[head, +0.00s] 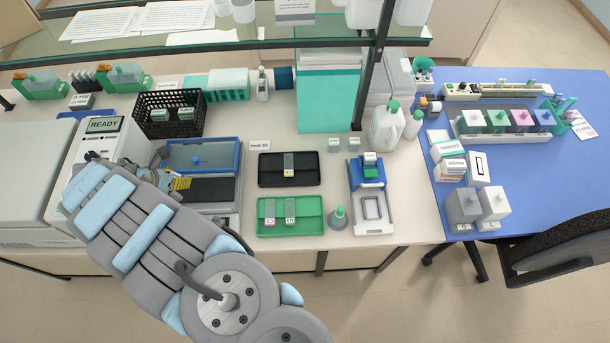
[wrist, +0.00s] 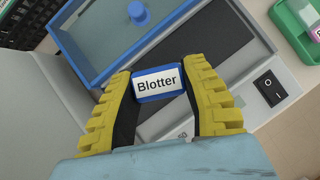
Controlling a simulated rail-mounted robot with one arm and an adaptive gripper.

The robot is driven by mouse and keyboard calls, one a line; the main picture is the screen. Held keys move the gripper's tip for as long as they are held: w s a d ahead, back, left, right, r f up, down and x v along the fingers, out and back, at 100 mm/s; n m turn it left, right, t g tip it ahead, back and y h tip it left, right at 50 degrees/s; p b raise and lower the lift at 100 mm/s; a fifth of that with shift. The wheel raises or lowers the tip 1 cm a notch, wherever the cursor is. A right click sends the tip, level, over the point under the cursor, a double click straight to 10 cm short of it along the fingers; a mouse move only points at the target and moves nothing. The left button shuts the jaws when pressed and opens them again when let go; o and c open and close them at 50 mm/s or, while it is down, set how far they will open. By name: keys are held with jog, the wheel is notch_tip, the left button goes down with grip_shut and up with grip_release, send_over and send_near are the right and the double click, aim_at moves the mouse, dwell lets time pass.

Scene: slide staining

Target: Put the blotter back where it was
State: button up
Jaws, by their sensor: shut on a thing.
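My gripper (wrist: 162,105) has yellow ribbed fingers and is shut on the blotter (wrist: 159,84), a blue block with a white label reading "Blotter". The fingers press on its left and right sides. The blotter is over or on the dark plate of a grey device with a blue-framed lid (wrist: 70,45); I cannot tell whether it touches the plate. In the head view the yellow fingers of my gripper (head: 181,183) show at the left of this device's dark plate (head: 213,189), and the blotter is hidden behind my arm.
A black slide tray (head: 268,178) and a green slide tray (head: 265,221) lie right of the device. Beyond them are a small flask (head: 338,220) and a white stand (head: 373,214) with a blue piece (head: 367,176). A black basket (head: 154,125) stands behind. A glass shelf overhangs the back.

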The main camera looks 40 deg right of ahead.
jog(key=s+d+r+m+g, duration=0.5)
jog(key=d+m, duration=0.3)
jog(key=m, duration=0.2)
jog(key=shift+d+r+g, duration=0.35)
jog(key=shift+r+g, duration=0.05)
jog(key=shift+r, duration=0.3)
jog(key=shift+s+d+r+m, duration=0.1)
jog(key=shift+s+r+m, duration=0.15)
jog(key=shift+m, duration=0.15)
jog(key=shift+s+d+r+m+g, duration=0.1)
jog(key=shift+s+d+m+g, duration=0.1)
jog(key=shift+s+m+g, duration=0.1)
jog(key=shift+s+r+m, duration=0.15)
jog(key=shift+s+m, duration=0.15)
jog(key=shift+s, duration=0.05)
jog(key=shift+d+r, duration=0.1)
jog(key=shift+r, duration=0.05)
jog(key=shift+s+d+r+m+g+y, duration=0.1)
jog(key=shift+s+d+m+g+y, duration=0.15)
jog(key=shift+s+m+g, duration=0.3)
jog(key=shift+s+d+r+m, duration=0.1)
jog(key=shift+s+r+m, duration=0.15)
jog(key=shift+m, duration=0.2)
